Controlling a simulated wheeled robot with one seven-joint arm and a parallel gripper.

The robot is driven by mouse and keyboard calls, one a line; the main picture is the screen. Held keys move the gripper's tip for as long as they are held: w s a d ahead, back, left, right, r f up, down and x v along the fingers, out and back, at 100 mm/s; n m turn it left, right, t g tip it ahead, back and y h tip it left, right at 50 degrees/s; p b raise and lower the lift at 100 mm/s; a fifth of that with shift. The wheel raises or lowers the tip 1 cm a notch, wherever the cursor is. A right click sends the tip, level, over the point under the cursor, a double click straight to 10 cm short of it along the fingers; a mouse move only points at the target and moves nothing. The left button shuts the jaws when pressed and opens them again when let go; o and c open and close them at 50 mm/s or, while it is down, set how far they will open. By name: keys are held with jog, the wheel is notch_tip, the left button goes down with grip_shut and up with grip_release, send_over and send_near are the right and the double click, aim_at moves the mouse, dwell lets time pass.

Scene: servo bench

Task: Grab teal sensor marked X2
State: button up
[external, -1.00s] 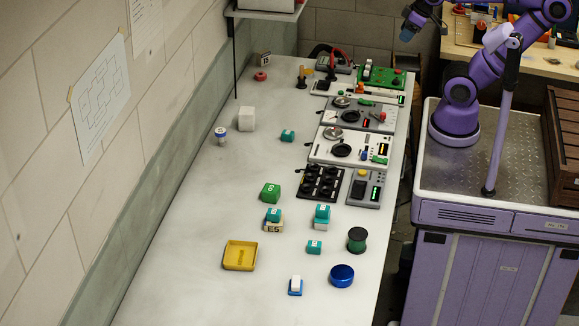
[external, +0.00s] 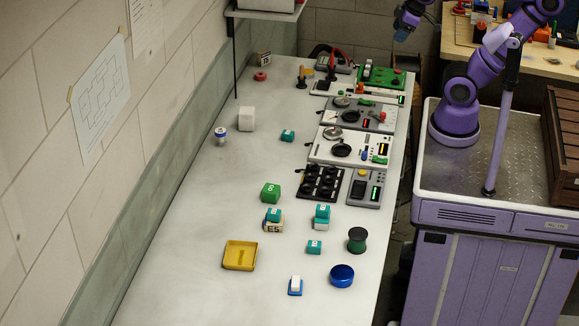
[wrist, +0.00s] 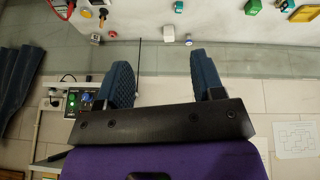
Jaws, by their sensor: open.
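Several small teal sensors with white labels are on the bench in the external view. One (external: 288,135) lies alone mid-bench, one (external: 274,215) sits on a cream block marked E5, one (external: 322,211) sits on a white block, and one (external: 314,247) lies nearer the front. Their markings are too small for me to tell which is X2. My gripper (external: 404,24) is high at the top of the external view, far from them all. In the wrist view my gripper (wrist: 160,62) is open and empty, with teal pieces (wrist: 178,6) small at the top edge.
A green block (external: 270,193), yellow tray (external: 240,256), dark green spool (external: 357,240) and blue round lid (external: 341,276) surround the nearer sensors. Instrument panels (external: 343,147) line the bench's right side. A white cube (external: 247,119) stands by the wall. The bench's left front is clear.

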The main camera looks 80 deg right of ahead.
jog(key=w+f+n+g+h, duration=0.1)
jog(key=w+f+n+g, duration=0.15)
jog(key=w+n, duration=0.7)
jog(key=n+g+y, duration=0.2)
jog(key=n+g, duration=0.1)
jog(key=n, duration=2.1)
send_over(288, 132)
notch_tip(288, 132, down, 30)
jog(key=shift+t, duration=0.25)
jog(key=f, duration=0.5)
jog(key=shift+w+a, duration=0.2)
jog(key=shift+a, duration=0.15)
jog(key=shift+s+d+f, duration=0.1)
jog(key=shift+d+f, duration=0.1)
jog(key=shift+f, duration=1.15)
jog(key=shift+s+d+f, duration=0.1)
jog(key=shift+d+f, duration=0.05)
jog(key=shift+f, duration=1.2)
jog(key=shift+m, duration=0.25)
jog(key=c, duration=1)
